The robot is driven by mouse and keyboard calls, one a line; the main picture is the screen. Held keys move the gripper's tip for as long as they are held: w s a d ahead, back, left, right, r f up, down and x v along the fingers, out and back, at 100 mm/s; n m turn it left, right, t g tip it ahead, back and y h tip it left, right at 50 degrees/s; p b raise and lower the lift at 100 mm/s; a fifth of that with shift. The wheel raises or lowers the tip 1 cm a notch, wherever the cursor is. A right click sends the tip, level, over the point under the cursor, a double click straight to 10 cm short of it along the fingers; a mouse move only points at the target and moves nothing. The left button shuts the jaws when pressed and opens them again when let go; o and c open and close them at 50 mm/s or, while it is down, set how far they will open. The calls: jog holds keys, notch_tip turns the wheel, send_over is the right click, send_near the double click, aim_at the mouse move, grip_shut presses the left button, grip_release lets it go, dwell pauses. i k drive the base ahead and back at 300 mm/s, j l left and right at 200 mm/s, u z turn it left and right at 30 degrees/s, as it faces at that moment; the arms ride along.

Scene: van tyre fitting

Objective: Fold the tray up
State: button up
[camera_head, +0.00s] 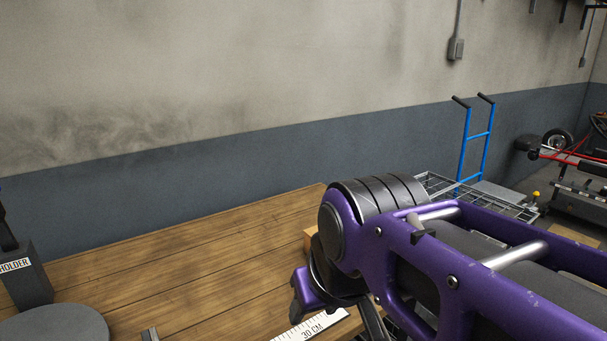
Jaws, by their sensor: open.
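No tray that I can identify for certain is in view. A grey wire-mesh panel (432,184) shows behind my arm at the right, beside a blue upright handle; I cannot tell whether it is the tray. My purple and black arm reaches in from the lower right over the wooden bench. My gripper (336,305) is partly visible below the arm's black joint, near the bench top. It is open, and I see nothing held in it. The arm and the lower picture edge hide part of it.
The wooden bench (190,265) is mostly bare in the middle. A white 30 cm ruler (318,325) lies at its front. A dark holder (28,275) and a grey disc (55,327) stand at left. A blue-framed trolley (463,145) stands beyond the bench.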

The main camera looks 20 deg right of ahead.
aim_at(506, 195)
jog(key=z, duration=2)
jog(key=i+l+z, duration=0.15)
jog(key=i+z, duration=0.2)
jog(key=i, duration=0.2)
jog(key=i+z, duration=0.25)
jog(key=i, duration=0.85)
jog(key=i+l, duration=0.1)
jog(key=i, duration=1.05)
jog(key=i+u, duration=0.1)
jog(key=i, duration=1.05)
jog(key=i+l+u, duration=0.1)
jog(key=i+u, duration=0.3)
jog(key=i+l+u, duration=0.6)
jog(key=i+u, duration=0.15)
jog(key=i+l+u, duration=0.35)
jog(key=l, duration=0.15)
